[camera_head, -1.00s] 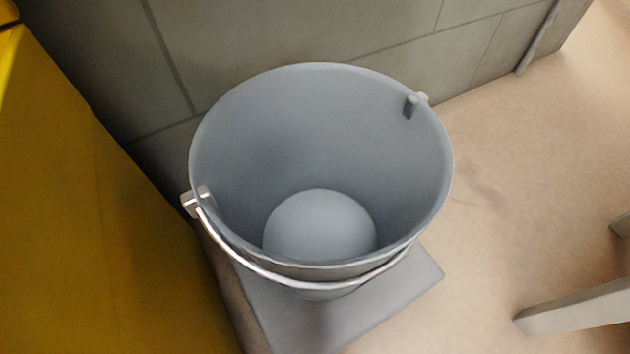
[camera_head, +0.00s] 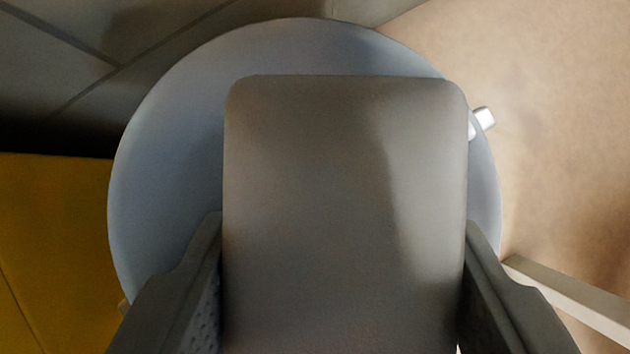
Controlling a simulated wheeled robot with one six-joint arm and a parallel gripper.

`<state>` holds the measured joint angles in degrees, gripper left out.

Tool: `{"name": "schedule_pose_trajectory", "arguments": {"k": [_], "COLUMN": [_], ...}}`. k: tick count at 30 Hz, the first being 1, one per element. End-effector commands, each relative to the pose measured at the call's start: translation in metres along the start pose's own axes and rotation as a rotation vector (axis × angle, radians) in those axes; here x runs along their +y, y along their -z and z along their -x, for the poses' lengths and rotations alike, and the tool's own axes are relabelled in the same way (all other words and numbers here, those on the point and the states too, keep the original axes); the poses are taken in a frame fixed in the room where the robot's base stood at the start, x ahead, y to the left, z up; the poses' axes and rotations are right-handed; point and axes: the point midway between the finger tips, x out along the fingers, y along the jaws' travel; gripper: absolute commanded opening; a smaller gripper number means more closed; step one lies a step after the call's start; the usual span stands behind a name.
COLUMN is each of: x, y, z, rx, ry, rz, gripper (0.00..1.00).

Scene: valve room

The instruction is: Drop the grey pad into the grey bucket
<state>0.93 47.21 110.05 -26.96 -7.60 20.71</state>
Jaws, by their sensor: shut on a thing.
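The grey pad (camera_head: 345,200) is a flat, rounded rectangle that fills the middle of the view. My gripper (camera_head: 345,270) is shut on it, with one dark finger against its left side and one against its right side. The grey bucket (camera_head: 165,190) lies behind the pad as seen from the camera, its round mouth showing around the pad's top and sides. The pad appears to be over the bucket's opening. How high it is above the rim I cannot tell. The bucket's floor and its near rim are hidden by the pad and fingers.
A yellow surface (camera_head: 50,240) stands at the left. A grey tiled wall (camera_head: 60,80) is at the upper left. Tan floor (camera_head: 560,120) is open at the right, with a pale bar (camera_head: 575,298) at the lower right.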

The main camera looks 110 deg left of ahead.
Motion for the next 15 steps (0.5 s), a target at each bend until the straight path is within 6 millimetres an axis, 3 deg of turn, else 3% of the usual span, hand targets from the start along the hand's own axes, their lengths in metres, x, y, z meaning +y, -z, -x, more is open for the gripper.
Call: {"name": "schedule_pose_trajectory", "arguments": {"k": [9,15], "x": [0.000,0.000], "y": [-0.017,-0.021], "z": [-0.028,-0.036], "rx": [-0.001,-0.001], "ry": [0.000,-0.001], "rz": [0.000,0.000], "gripper": [0.21,0.21]}}
